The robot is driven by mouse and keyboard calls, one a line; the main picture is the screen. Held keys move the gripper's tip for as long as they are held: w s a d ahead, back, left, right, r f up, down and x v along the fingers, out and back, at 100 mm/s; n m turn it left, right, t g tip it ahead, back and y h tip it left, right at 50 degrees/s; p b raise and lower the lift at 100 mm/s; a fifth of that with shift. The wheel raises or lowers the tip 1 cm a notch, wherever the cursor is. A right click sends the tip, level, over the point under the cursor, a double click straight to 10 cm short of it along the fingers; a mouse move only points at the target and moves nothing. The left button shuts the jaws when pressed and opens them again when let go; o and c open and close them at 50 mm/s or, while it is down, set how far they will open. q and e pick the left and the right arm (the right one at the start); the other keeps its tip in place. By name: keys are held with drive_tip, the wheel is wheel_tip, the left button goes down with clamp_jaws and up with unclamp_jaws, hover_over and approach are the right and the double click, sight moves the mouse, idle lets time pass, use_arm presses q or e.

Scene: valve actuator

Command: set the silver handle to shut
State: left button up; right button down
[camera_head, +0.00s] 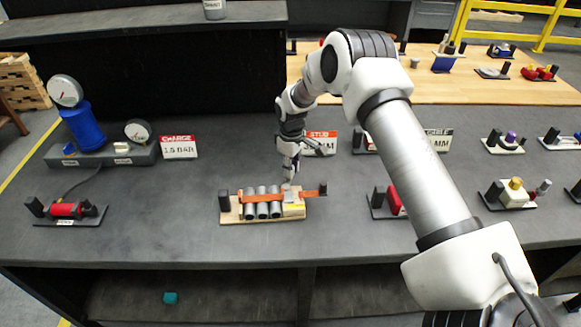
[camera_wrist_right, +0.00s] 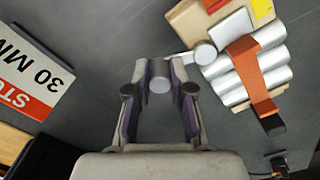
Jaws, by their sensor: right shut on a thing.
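The silver handle (camera_wrist_right: 184,61) shows in the right wrist view as a thin arm running from a round silver hub (camera_wrist_right: 205,52) to a round end knob (camera_wrist_right: 159,82). My right gripper (camera_wrist_right: 159,80) is shut on that knob, with a finger on each side. The handle sits beside a wooden block with silver cylinders (camera_wrist_right: 245,75) and an orange strap (camera_wrist_right: 247,65). In the head view my right gripper (camera_head: 289,174) reaches down at the back of this block (camera_head: 236,215), and it largely hides the handle. My left gripper is not in view.
A white-and-red 30 MM sign (camera_wrist_right: 30,80) stands behind the block. On the left are a gauge stand with a blue cylinder (camera_head: 83,127), a CHARGE sign (camera_head: 179,146) and a red part (camera_head: 66,209). More small parts lie right. The grey bench (camera_head: 160,220) is clear left of the block.

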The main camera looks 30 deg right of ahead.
drive_tip(key=m, duration=0.1)
drive_tip(key=s+m+p, duration=0.1)
drive_tip(key=m, duration=0.1)
drive_tip(key=shift+s+d+m, duration=0.2)
drive_tip(key=shift+d+m, duration=0.1)
drive_tip(key=shift+d, duration=0.1)
drive_tip(key=shift+s+d+m+p, duration=0.1)
drive_tip(key=shift+s+m+p, duration=0.25)
drive_tip(key=shift+m, duration=0.5)
drive_tip(key=shift+s+d+m+p, duration=0.1)
drive_tip(key=shift+s+m+p, duration=0.2)
drive_tip(key=shift+m, duration=0.55)
drive_tip(key=shift+s, duration=0.1)
drive_tip(key=c, duration=1.2)
unclamp_jaws()
drive_tip(key=shift+o, duration=0.9)
drive_tip(key=shift+f, duration=0.1)
